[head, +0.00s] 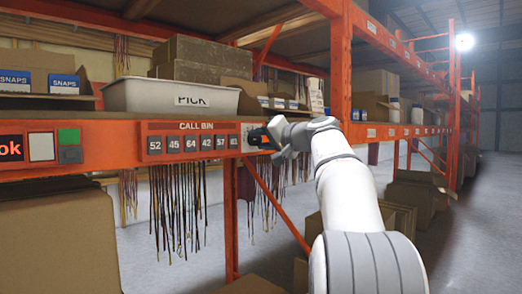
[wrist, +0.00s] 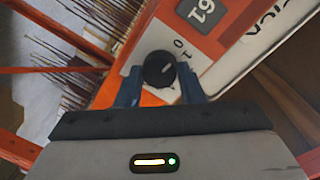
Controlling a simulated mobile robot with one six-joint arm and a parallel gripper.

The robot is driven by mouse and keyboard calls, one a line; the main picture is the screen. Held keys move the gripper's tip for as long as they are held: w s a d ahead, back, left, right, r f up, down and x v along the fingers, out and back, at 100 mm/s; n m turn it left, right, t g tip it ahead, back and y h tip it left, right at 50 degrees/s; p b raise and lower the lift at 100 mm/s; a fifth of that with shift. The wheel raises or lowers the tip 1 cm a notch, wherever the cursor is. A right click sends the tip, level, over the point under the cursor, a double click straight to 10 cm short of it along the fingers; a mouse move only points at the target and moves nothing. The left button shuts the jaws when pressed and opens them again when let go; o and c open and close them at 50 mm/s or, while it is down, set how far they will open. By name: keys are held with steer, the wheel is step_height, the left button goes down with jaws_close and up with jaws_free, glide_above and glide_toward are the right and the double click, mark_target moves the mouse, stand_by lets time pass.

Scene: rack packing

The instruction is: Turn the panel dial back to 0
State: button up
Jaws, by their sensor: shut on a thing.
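The panel dial (wrist: 158,70) is a round black knob on a pale plate of the orange panel. A short white mark on its face points to the right and slightly up in the wrist view. Small figures, seemingly 1 and 0, are printed at its upper right. My gripper (wrist: 160,78) has its two blue fingers on either side of the knob, shut on it. In the head view my gripper (head: 263,138) is at the right end of the CALL BIN panel (head: 190,126) and hides the dial.
Number tiles (head: 188,145) sit left of the dial on the rack beam. A white PICK bin (head: 165,97) stands on the shelf above. Thin cords (head: 180,205) hang below the panel. A green button (head: 69,136) is farther left. Boxes (head: 412,195) stand at the right.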

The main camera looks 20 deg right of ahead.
steer(key=shift+f+n+b, duration=0.1)
steer(key=shift+n+b, duration=0.3)
steer(key=shift+n, duration=0.2)
steer(key=o, duration=1)
steer(key=v, duration=0.7)
steer(key=shift+s, duration=0.4)
